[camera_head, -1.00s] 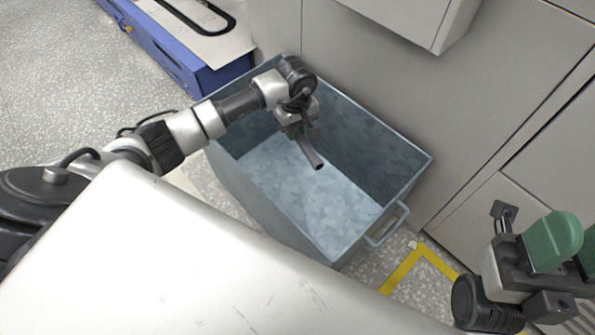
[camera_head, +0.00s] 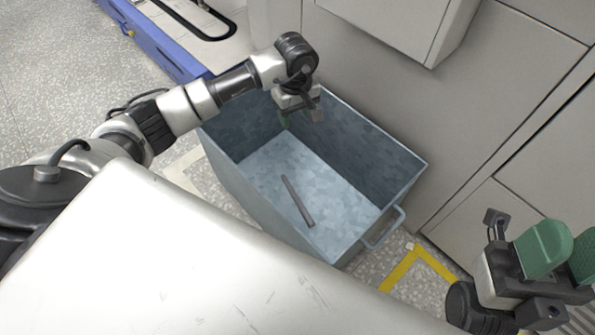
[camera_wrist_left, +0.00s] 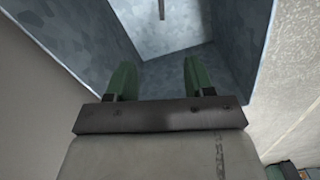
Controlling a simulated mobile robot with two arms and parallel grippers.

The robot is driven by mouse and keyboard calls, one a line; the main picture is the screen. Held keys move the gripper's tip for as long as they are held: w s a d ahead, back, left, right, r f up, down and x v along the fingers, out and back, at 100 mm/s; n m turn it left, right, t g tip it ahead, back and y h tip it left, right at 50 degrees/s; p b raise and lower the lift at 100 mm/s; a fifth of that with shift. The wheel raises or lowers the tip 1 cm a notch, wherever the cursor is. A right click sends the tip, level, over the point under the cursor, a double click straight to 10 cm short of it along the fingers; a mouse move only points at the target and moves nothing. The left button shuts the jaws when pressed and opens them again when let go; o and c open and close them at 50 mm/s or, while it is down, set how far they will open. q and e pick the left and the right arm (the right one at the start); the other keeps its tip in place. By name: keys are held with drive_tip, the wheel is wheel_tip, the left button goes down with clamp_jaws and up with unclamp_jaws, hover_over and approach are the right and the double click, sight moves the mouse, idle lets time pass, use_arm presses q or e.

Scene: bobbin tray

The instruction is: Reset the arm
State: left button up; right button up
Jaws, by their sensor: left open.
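My left gripper (camera_head: 284,118) hangs over the far left part of the grey-blue metal bin (camera_head: 240,205), its fingers partly hidden by the wrist. In the left wrist view its two green fingers (camera_wrist_left: 158,78) are apart with nothing between them. A dark grey rod (camera_head: 298,201) is inside the bin, apart from the gripper; whether it rests on the floor I cannot tell. Its end also shows at the top of the wrist view (camera_wrist_left: 162,9). My right gripper (camera_head: 565,250) is at the lower right, outside the bin, its green fingers apart and empty.
A grey cabinet (camera_head: 440,130) stands close behind the bin. A blue-framed unit (camera_head: 160,45) is at the upper left. Yellow tape (camera_head: 400,268) marks the floor by the bin's handle (camera_head: 385,228). Speckled floor (camera_head: 60,90) is clear at the left.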

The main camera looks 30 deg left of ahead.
use_arm(q)
drive_tip(key=shift+r, duration=1.3)
drive_tip(key=shift+d, duration=0.1)
